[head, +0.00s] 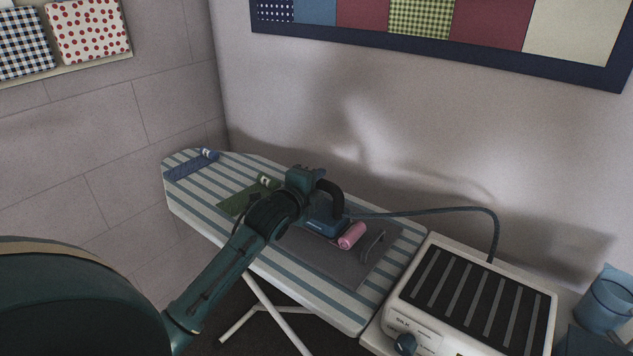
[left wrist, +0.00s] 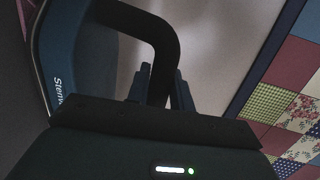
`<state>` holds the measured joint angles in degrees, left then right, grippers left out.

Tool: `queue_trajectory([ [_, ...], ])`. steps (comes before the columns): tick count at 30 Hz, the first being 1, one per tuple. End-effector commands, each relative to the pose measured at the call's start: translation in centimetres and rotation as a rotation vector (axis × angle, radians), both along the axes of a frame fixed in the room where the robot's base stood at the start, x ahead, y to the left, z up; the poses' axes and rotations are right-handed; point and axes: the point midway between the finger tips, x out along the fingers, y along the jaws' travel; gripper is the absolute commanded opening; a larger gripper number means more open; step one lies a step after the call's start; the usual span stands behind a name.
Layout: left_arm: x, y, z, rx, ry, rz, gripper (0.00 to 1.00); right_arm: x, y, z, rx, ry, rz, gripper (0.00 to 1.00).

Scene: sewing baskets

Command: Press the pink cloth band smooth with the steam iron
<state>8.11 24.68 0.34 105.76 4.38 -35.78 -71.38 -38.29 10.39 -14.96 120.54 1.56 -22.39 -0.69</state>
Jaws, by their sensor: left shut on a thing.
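The steam iron (head: 326,224) is blue with a black handle and stands over the grey mat on the ironing board. My left gripper (head: 318,184) is shut on its handle; the handle also shows between the fingers in the left wrist view (left wrist: 158,80). The pink cloth band (head: 352,236) shows as a rolled end just right of the iron. The rest of it is hidden by the iron and my arm, so I cannot tell whether the iron touches it. My right gripper is not in view.
The striped ironing board (head: 345,318) holds a blue band (head: 190,167) at its far left and a green band (head: 236,203) behind my arm. A hose runs from the iron to the steam station (head: 470,300). A blue container (head: 604,300) stands far right.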

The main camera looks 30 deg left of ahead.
Motion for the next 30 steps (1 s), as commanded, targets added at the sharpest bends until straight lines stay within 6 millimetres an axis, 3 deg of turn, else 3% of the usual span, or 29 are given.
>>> queue_trajectory([
  [30,0.03,-0.01,-0.50,0.002,-0.005,-0.002,0.00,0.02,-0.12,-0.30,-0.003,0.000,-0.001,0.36],
])
